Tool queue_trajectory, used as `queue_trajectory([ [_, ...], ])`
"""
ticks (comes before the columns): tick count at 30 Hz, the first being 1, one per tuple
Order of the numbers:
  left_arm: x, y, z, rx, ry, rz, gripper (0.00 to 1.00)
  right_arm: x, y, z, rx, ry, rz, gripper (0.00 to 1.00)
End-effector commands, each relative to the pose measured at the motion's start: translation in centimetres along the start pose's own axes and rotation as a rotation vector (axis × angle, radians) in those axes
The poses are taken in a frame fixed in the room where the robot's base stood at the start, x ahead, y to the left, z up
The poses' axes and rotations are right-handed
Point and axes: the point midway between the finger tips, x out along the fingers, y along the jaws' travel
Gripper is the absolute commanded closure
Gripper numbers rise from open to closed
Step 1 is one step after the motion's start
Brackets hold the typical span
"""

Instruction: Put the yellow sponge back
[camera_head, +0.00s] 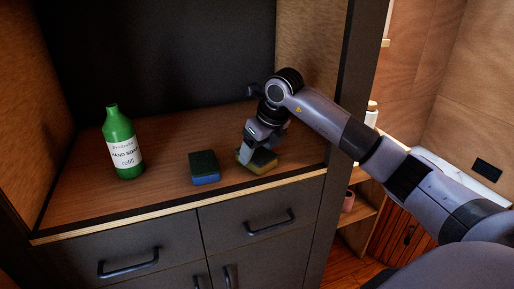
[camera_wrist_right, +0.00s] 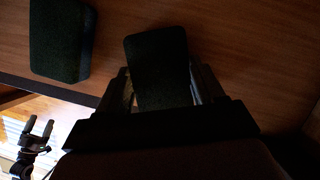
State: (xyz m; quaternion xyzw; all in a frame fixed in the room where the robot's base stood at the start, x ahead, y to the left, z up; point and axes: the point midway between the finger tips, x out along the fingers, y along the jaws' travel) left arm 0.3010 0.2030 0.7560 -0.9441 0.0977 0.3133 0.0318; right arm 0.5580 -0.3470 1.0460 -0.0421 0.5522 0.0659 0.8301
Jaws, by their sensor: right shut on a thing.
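The yellow sponge (camera_head: 263,162), with a dark green top, is at the front right of the wooden cabinet shelf (camera_head: 165,185). My right gripper (camera_head: 258,157) reaches down over it and is shut on it. In the right wrist view the sponge's dark top (camera_wrist_right: 158,68) shows between the two fingers (camera_wrist_right: 160,95). I cannot tell whether the sponge touches the shelf. My left gripper is outside the head view; a small two-pronged gripper (camera_wrist_right: 38,137), its prongs apart, shows far below in the right wrist view.
A blue sponge (camera_head: 205,168) with a dark top lies just left of the yellow one. A green hand soap bottle (camera_head: 123,143) stands upright farther left. The cabinet's dark right side post (camera_head: 345,100) is close to my right arm. The shelf's back middle is clear.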

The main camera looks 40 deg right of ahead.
Motion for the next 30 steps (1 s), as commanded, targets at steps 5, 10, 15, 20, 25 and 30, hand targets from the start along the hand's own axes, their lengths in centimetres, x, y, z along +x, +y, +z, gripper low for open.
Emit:
queue_trajectory([
  [5, 0.0, 0.0, 0.0, 0.0, 0.001, 0.0, 0.16, 0.0, 0.0, 0.0, -0.001, -0.001, 0.0, 0.57],
  [10, 0.2, 0.0, 0.1, 0.0, 0.002, 0.0, 0.16, 0.4, 0.0, -0.2, -0.001, 0.0, 0.0, 0.57],
  [15, 0.2, 0.0, 0.0, 0.001, 0.003, 0.0, 0.16, 0.2, 0.0, -0.1, -0.001, 0.0, 0.0, 0.07],
  [20, 0.2, 0.0, 0.0, 0.0, 0.004, 0.0, 0.16, 0.2, 0.0, -0.1, -0.001, 0.0, 0.0, 0.07],
  [25, 0.2, 0.0, -0.1, 0.0, 0.005, 0.0, 0.16, -0.6, 0.0, 0.1, -0.001, -0.003, -0.001, 0.07],
  [30, 0.6, 0.0, 0.4, 0.001, 0.005, 0.0, 0.16, -3.6, -0.1, 0.1, -0.001, -0.007, -0.003, 0.07],
])
